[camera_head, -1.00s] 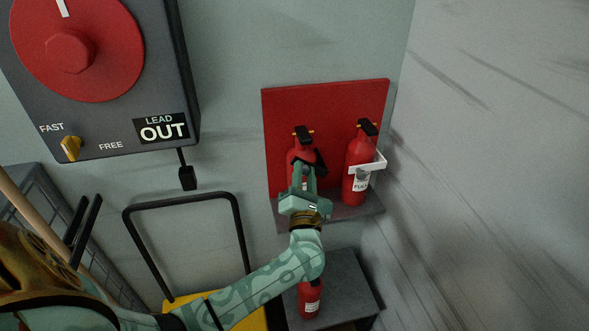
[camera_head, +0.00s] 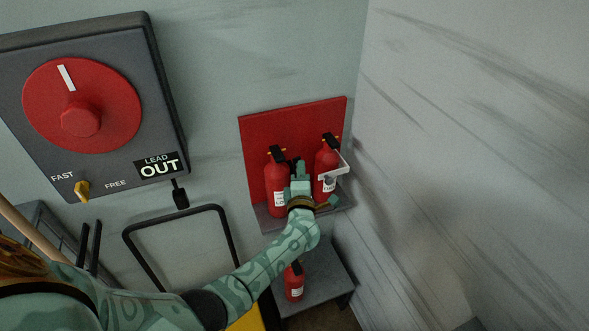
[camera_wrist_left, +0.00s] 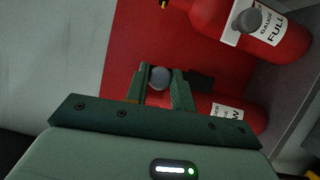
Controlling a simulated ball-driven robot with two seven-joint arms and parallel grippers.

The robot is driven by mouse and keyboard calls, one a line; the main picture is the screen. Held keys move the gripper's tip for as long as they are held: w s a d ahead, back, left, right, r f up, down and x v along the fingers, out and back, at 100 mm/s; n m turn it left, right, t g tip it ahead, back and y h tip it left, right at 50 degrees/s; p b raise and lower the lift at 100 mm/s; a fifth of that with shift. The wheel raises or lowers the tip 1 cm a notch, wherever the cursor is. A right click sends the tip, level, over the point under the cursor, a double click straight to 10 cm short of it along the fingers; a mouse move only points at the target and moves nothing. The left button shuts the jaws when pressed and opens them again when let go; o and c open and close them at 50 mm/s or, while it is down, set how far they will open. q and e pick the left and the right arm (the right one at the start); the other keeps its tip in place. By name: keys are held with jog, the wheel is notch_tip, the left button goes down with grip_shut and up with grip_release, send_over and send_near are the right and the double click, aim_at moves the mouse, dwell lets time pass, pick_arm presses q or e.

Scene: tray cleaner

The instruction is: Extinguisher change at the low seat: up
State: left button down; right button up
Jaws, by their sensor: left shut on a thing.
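Two red extinguishers stand side by side on a small grey shelf (camera_head: 264,219) before a red board (camera_head: 290,120). The left extinguisher (camera_head: 275,180) has a white label; its label ends in "W" in the left wrist view (camera_wrist_left: 248,118). My right gripper is out of view.
A grey control box (camera_head: 155,80) with a red dial hangs at left. A black loop handle (camera_head: 215,208) stands below it. A grey wall (camera_head: 470,140) closes the right side.

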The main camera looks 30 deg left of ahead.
pick_arm(q)
jog(key=shift+w+d+r+m+g+p, duration=0.1)
jog(key=shift+w+d+m+g+p, duration=0.25)
jog(key=shift+m+p, duration=0.2)
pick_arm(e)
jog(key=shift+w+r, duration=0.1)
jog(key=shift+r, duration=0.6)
pick_arm(q)
jog(key=c, duration=1.2)
grip_release()
jog(key=shift+w, duration=0.1)
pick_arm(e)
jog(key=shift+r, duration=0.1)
